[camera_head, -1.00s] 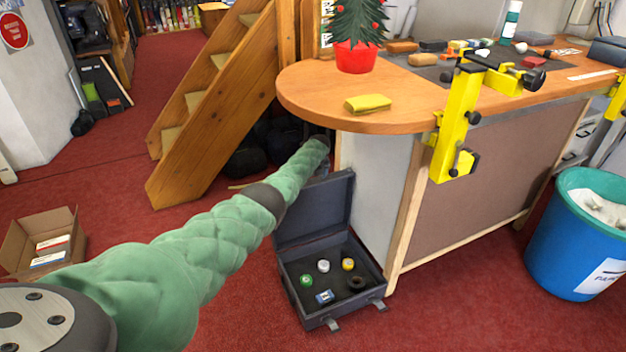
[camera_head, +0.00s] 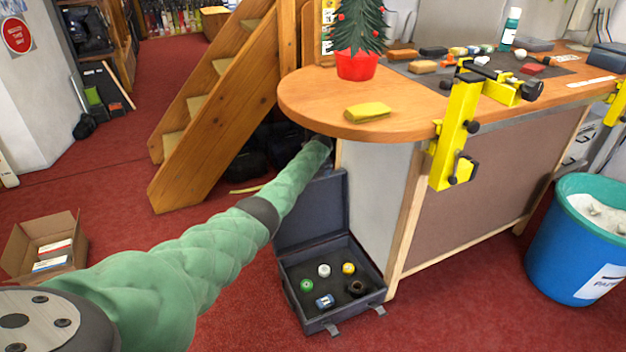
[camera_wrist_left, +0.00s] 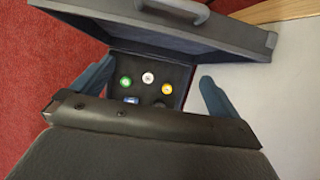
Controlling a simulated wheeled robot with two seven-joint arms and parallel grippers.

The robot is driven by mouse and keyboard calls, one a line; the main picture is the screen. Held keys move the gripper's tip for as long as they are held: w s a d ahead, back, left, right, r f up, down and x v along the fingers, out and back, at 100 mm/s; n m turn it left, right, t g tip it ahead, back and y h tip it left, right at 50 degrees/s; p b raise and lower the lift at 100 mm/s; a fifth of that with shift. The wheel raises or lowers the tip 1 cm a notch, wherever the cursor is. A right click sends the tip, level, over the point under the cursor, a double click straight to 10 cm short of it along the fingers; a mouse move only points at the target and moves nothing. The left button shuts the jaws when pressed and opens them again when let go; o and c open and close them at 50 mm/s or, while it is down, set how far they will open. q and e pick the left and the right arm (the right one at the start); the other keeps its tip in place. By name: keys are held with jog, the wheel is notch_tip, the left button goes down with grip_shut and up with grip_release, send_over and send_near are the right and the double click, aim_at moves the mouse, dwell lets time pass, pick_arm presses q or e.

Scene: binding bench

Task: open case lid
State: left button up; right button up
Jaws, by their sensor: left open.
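The dark grey case (camera_head: 318,323) stands on the red carpet beside the bench. Its lid (camera_head: 325,212) is raised, close to upright, at the back of the case. Several small round items and a small blue-and-white item lie inside. In the left wrist view the lid (camera_wrist_left: 165,37) spans the top, with its handle (camera_wrist_left: 172,10) above and the case interior below. My left gripper (camera_wrist_left: 148,85) is open, its two blue fingers apart on either side of the view of the case interior. In the head view my left arm hides part of the lid's left side, and the gripper itself is hard to make out there.
The wooden bench (camera_head: 400,125) and its pale side panel (camera_head: 375,200) are close to the right of the case. Wooden stairs (camera_head: 215,120) stand behind my arm. A cardboard box (camera_head: 20,245) is at left and a blue bin (camera_head: 565,250) at right. Carpet in front is clear.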

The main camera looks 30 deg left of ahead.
pick_arm(q)
jog(key=shift+p+v, duration=0.35)
jog(key=shift+v, duration=1.95)
pick_arm(e)
jog(key=shift+w+r, duration=0.1)
jog(key=shift+r, duration=0.7)
pick_arm(q)
jog(key=shift+c, duration=0.4)
